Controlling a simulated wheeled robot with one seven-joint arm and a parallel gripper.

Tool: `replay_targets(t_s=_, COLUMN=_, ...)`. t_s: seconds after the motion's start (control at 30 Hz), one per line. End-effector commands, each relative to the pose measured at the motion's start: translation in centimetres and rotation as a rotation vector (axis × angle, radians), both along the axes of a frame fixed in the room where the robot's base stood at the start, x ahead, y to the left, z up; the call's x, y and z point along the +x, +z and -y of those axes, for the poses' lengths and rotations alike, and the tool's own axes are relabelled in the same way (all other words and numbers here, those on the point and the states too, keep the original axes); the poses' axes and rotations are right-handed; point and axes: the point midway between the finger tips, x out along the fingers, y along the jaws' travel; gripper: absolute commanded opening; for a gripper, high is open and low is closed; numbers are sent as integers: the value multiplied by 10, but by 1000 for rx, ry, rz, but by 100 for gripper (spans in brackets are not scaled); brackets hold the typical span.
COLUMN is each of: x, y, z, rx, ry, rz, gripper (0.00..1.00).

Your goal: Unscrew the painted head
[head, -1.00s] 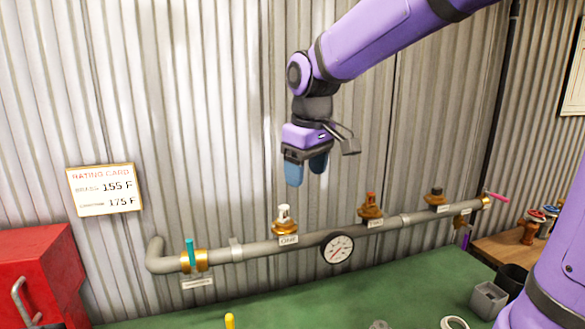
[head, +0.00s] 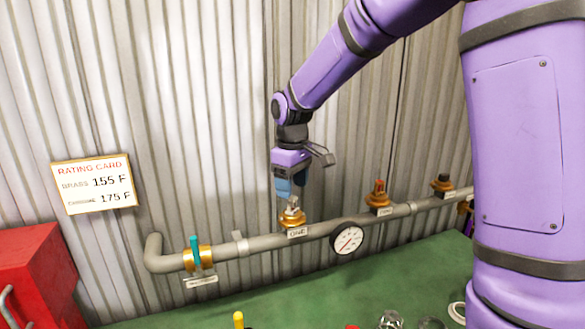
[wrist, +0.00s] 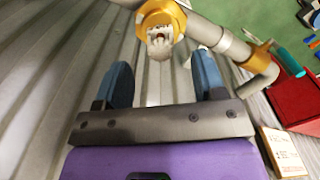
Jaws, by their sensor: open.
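Three sprinkler heads stand on the grey pipe (head: 325,229). The nearest, above the label ONE, has a brass base and a pale, whitish top (head: 292,207); its top also shows in the wrist view (wrist: 160,44). My gripper (head: 291,190) is open just above the whitish head, with blue fingers pointing down. In the wrist view, the head lies beyond and roughly between the fingertips (wrist: 162,72), with no visible contact.
A teal-handled valve (head: 195,253) is left on the pipe, and a round gauge (head: 348,239) hangs right of the whitish head. A rating card (head: 93,184) is on the corrugated wall. A red box (head: 35,275) stands left. Small items lie along the green bench's (head: 290,290) front.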

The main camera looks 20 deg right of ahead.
Motion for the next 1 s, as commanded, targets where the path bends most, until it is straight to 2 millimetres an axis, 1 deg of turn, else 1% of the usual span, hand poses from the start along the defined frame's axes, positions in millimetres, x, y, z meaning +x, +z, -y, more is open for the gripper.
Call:
replay_targets(t_s=0.03, x=0, y=-10, z=0, rx=0, ry=0, rz=-4, gripper=64)
replay_targets(t_s=0.1, x=0, y=-20, z=0, rx=0, ry=0, rz=-4, gripper=64)
replay_targets(t_s=0.3, x=0, y=-43, z=0, rx=0, ry=-1, rz=-3, gripper=64)
replay_targets(t_s=0.5, x=0, y=-51, z=0, rx=0, ry=-1, rz=0, gripper=64)
replay_targets(t_s=0.77, x=0, y=-52, z=0, rx=0, ry=-1, rz=0, gripper=64)
replay_targets(t_s=0.8, x=0, y=-52, z=0, rx=0, ry=-1, rz=0, gripper=55)
replay_targets(t_s=0.87, x=0, y=-52, z=0, rx=0, ry=-1, rz=0, gripper=41)
replay_targets(t_s=0.9, x=0, y=-52, z=0, rx=0, ry=-1, rz=0, gripper=32)
replay_targets(t_s=0.97, x=0, y=-52, z=0, rx=0, ry=-1, rz=0, gripper=18)
replay_targets(t_s=1.0, x=0, y=-52, z=0, rx=0, ry=-1, rz=0, gripper=9)
